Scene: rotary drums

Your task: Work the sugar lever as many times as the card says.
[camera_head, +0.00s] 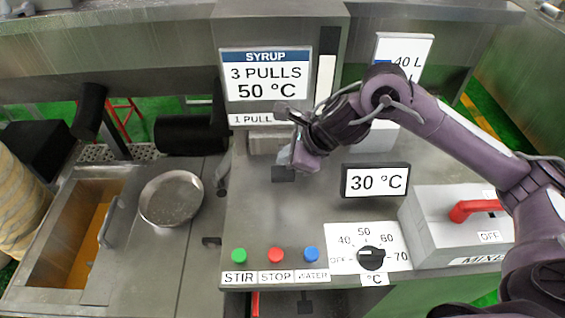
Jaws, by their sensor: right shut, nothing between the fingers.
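The card (265,75) stands at the back of the machine and reads SYRUP, 3 PULLS, 50 °C. A label (251,119) below it begins 1 PULL; the rest is hidden behind my right gripper. My right gripper (287,158) is shut and empty, in front of the pale block under that label. I cannot make out the sugar lever clearly; my right gripper and arm cover part of that area. My left gripper is not in view.
A display (375,180) reads 30 °C. In front are green, red and blue buttons (276,255) and a temperature dial (371,257). A grey box with a red handle (474,209) marked OFF stands right. A round pan (171,198) and an open bin (57,232) are left.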

